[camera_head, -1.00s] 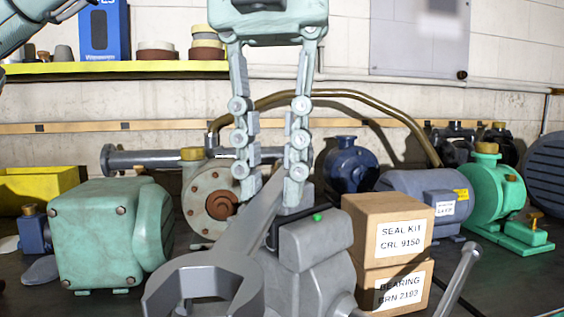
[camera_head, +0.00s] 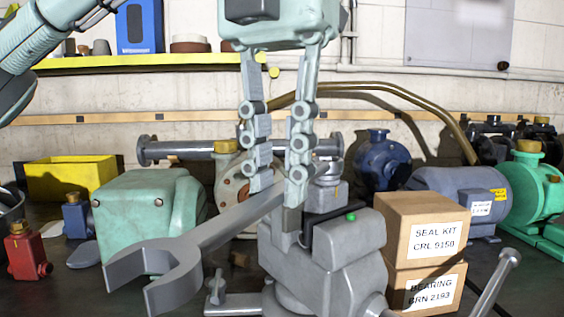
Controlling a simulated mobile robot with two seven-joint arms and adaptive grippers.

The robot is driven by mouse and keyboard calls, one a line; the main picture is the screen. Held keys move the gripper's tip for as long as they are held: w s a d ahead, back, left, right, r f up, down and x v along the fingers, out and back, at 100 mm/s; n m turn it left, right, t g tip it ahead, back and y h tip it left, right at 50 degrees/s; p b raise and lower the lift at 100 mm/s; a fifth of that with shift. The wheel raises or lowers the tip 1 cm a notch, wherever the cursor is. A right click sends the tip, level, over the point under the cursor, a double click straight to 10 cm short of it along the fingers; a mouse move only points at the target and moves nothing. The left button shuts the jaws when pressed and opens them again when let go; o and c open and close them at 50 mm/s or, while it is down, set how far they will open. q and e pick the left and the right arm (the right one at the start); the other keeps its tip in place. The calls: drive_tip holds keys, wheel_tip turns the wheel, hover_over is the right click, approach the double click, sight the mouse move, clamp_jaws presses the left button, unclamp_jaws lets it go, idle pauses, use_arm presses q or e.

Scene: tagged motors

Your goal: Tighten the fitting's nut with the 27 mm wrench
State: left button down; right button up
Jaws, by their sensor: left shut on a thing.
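My left gripper (camera_head: 277,190) hangs down in the middle of the camera_head view. Its two fingers are shut on the handle of a large grey open-end wrench (camera_head: 235,222). The wrench slants down to the left, with its open jaw (camera_head: 158,278) at lower left, in front of the green motor housing. A grey bench vise (camera_head: 345,245) with a green dot stands just right of and below the fingers. The right gripper is out of view.
Two cartons (camera_head: 420,228) stand stacked right of the vise. A green housing (camera_head: 150,220), a red valve (camera_head: 28,252) and a yellow bin (camera_head: 72,178) fill the left. Motors and pumps line the back. Some dark bench top is bare at lower left.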

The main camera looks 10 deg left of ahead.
use_arm(q)
drive_tip(key=shift+w+a+r+m, duration=0.1)
drive_tip(key=shift+w+a+m, duration=0.15)
drive_tip(key=shift+a+m, duration=0.4)
drive_tip(key=shift+w+a+m, duration=0.25)
drive_tip(key=shift+a+m, duration=0.3)
drive_tip(key=shift+a, duration=0.05)
drive_tip(key=shift+w+a+m, duration=0.35)
drive_tip(key=shift+a+m, duration=0.2)
drive_tip(key=shift+m, duration=0.05)
drive_tip(key=shift+w+a+m, duration=0.35)
drive_tip(key=shift+a+m, duration=0.2)
drive_tip(key=shift+m, duration=0.05)
drive_tip(key=shift+d, duration=0.1)
drive_tip(key=shift+s+d+n, duration=0.2)
drive_tip(key=shift+s+n, duration=0.05)
drive_tip(key=shift+n, duration=0.15)
drive_tip(key=shift+r, duration=0.85)
